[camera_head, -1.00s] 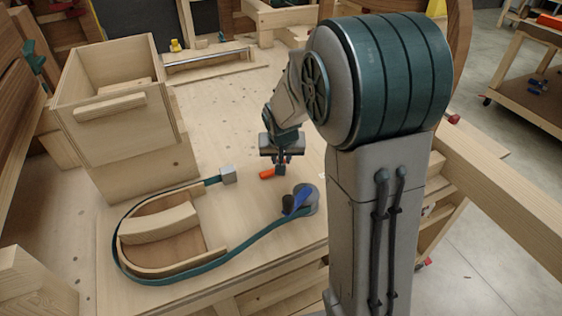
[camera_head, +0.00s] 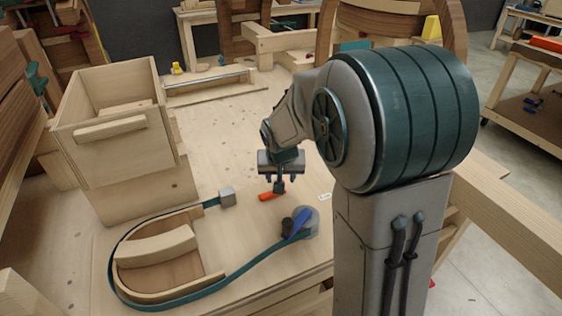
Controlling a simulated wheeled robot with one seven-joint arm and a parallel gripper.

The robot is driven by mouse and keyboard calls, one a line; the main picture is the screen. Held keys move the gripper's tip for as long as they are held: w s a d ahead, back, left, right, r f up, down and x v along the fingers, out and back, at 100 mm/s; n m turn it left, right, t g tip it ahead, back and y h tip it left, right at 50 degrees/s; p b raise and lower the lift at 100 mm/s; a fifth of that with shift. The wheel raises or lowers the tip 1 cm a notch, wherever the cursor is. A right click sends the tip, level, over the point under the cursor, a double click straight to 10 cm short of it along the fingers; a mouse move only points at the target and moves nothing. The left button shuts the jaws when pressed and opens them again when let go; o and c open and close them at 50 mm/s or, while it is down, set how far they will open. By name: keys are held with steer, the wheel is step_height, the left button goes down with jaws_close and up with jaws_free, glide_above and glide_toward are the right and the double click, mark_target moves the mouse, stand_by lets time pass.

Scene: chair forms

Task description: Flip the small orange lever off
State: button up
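The small orange lever (camera_head: 266,196) lies low over the wooden bench top, pointing left from a small dark blue block (camera_head: 279,187). My gripper (camera_head: 281,180) points down directly above that block, just right of the lever. Its fingers are small and dark and blend with the block. I cannot tell whether they touch the block or the lever, or how far apart they are.
A teal strap (camera_head: 240,268) loops around a curved wooden form (camera_head: 155,246), with a grey block (camera_head: 227,197) at one end and a blue-handled ratchet (camera_head: 297,224) at the other. A tall open wooden box (camera_head: 120,165) stands left. Bench behind my gripper is mostly clear.

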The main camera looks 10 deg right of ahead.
steer(key=d+v, duration=0.1)
steer(key=v, duration=1)
steer(key=shift+a+r+b, duration=0.25)
steer(key=shift+a+b, duration=0.15)
steer(key=shift+a, duration=0.1)
steer(key=shift+s, duration=0.1)
